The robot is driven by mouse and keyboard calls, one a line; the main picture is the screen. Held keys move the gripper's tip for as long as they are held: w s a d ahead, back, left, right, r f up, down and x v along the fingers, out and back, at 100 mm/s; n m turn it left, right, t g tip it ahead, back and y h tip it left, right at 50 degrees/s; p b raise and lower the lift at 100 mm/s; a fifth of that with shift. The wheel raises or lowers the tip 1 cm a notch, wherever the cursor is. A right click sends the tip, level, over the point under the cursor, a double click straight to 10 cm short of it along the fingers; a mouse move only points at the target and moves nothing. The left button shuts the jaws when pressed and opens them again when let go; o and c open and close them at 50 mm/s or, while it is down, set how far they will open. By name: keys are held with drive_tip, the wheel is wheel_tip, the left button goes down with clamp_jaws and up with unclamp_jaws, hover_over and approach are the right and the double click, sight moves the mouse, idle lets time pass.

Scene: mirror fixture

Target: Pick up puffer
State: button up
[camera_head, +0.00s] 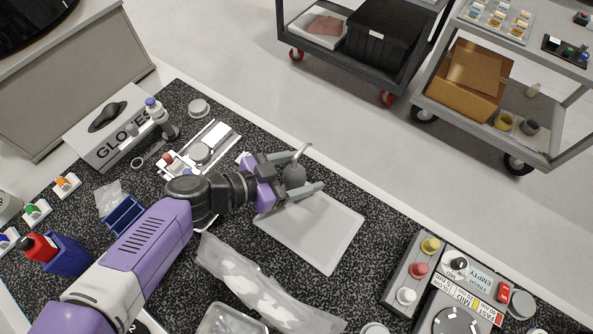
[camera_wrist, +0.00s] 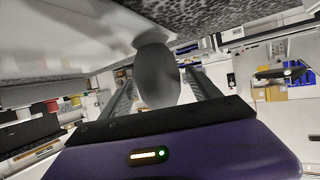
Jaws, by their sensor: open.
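The puffer, a dark grey rubber bulb (camera_head: 294,174), is between the two fingers of my gripper (camera_head: 308,169). A thin pale curved piece (camera_head: 302,150) shows just beyond it, near the upper fingertip, and looks like its nozzle. In the wrist view the grey bulb (camera_wrist: 157,76) fills the space in front of the palm, with one finger on each side. My gripper is open around the bulb. Whether a finger touches it, I cannot tell. The bulb is over or at the far edge of a pale flat tray (camera_head: 325,235); the exact contact is hidden.
A glove box (camera_head: 112,130) and a white instrument (camera_head: 222,138) stand left of the gripper. A clear plastic bag (camera_head: 250,285) lies in front of the tray. A panel with coloured knobs (camera_head: 411,272) is at the right. Two carts stand beyond the bench across open floor.

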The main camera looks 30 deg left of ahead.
drive_tip(key=shift+x, duration=0.9)
drive_tip(key=shift+a, duration=0.1)
drive_tip(key=c, duration=1)
drive_tip(key=shift+o, duration=0.2)
drive_tip(key=shift+r, duration=0.1)
wheel_tip(320, 180, up, 20)
drive_tip(key=p, duration=0.2)
